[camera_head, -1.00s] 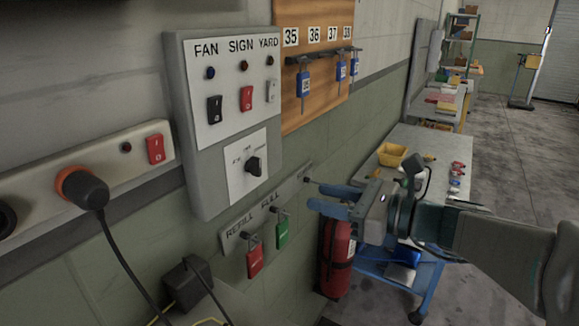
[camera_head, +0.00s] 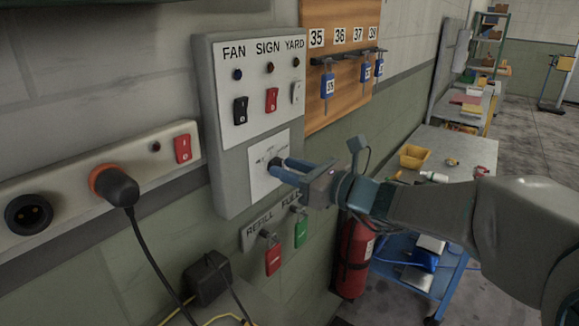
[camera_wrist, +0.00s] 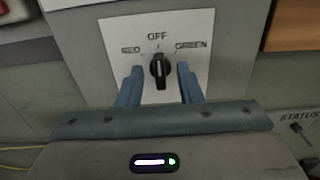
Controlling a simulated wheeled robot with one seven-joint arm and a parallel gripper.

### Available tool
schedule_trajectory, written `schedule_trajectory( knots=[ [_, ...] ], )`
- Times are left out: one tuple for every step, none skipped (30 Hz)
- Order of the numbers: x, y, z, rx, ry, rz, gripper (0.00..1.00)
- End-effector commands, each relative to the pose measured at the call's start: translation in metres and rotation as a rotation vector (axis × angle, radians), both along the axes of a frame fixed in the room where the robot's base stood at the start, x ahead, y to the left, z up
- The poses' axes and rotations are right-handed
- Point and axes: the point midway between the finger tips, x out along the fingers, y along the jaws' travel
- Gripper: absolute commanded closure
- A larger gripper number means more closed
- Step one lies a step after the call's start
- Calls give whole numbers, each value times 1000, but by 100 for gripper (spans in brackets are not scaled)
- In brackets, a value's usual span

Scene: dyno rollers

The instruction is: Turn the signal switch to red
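The signal switch is a black rotary knob (camera_wrist: 160,68) on a white plate (camera_wrist: 112,33) marked RED at left, OFF at top and GREEN at right. In the wrist view the knob stands upright, in line with OFF. My gripper (camera_wrist: 160,81) is open, with one blue finger on each side of the knob. Gaps show between the fingers and the knob. In the head view my gripper (camera_head: 280,170) is at the plate on the grey control box (camera_head: 225,160), and its fingers mostly hide the knob.
Rocker switches, including a red one (camera_head: 271,100), sit above the plate. A power strip with a plugged-in cable (camera_head: 118,186) is at left. A wooden key board (camera_head: 318,110) is at right.

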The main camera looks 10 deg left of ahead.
Motion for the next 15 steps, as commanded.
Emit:
schedule_trajectory(
  knots=[
    [1, 3, 0, 0, 0, 1, 67],
    [1, 3, 0, 0, 0, 1, 67],
    [2, 4, 0, 0, -1, 0, 67],
    [2, 5, 0, 0, -1, 0, 67],
    [2, 5, 0, 0, -1, 0, 67],
    [2, 5, 0, 0, -1, 0, 67],
    [2, 5, 0, 0, -1, 0, 67],
    [2, 5, 0, 0, -1, 0, 67],
    [2, 5, 0, 0, -1, 0, 67],
    [2, 5, 0, 0, -1, 0, 67],
    [2, 5, 0, 0, -1, 0, 70],
    [2, 5, 0, 0, -1, 0, 81],
    [2, 5, 0, 0, -1, 0, 90],
    [2, 5, 0, 0, -1, 0, 98],
    [2, 5, 0, 0, -1, 0, 100]
  ],
)
